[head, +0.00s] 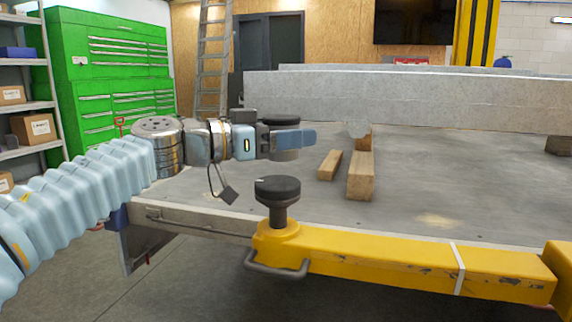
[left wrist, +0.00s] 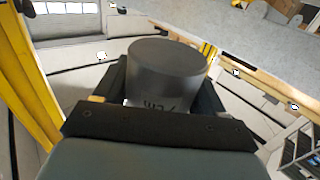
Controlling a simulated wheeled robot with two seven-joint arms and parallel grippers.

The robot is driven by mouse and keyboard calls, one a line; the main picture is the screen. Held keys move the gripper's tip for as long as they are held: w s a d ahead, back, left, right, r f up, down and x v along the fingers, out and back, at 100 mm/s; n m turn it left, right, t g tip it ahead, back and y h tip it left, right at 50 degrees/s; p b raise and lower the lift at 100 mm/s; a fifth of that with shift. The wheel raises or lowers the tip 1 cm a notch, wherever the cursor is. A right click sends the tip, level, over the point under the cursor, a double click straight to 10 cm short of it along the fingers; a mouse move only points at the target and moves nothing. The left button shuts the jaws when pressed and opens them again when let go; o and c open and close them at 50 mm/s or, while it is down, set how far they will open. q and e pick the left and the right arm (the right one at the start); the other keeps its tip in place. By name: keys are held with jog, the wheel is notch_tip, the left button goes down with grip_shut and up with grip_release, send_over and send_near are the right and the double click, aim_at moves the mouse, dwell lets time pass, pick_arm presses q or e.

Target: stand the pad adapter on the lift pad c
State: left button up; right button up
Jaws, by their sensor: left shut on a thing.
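The pad adapter is a dark short cylinder (head: 281,120), held upright with its top above the fingers and its lower end just below them. In the left wrist view the adapter (left wrist: 166,70) is a grey cylinder with markings on its side, between dark fingers. My left gripper (head: 289,139) is shut on it. Lift pad c (head: 277,186) is a dark round pad on a post at the left end of the yellow lift arm (head: 370,262). The gripper and adapter are above the pad, with a visible gap. My right gripper is not in view.
A grey trailer deck (head: 430,205) with a metal side board (head: 400,95) lies behind the pad. Wooden blocks (head: 360,176) rest on the deck right of the gripper. A green tool cabinet (head: 115,70) and a ladder (head: 212,60) stand at the back left.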

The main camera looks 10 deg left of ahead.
aim_at(286, 158)
pick_arm(q)
jog(key=f+b, duration=0.2)
jog(key=f, duration=0.1)
jog(key=f+b, duration=0.1)
jog(key=shift+w+a+f, duration=0.2)
jog(key=shift+w+a, duration=0.15)
jog(key=shift+w, duration=0.05)
jog(key=shift+r, duration=0.1)
jog(key=o, duration=1.5)
jog(key=shift+f, duration=0.25)
jog(key=shift+r, duration=0.1)
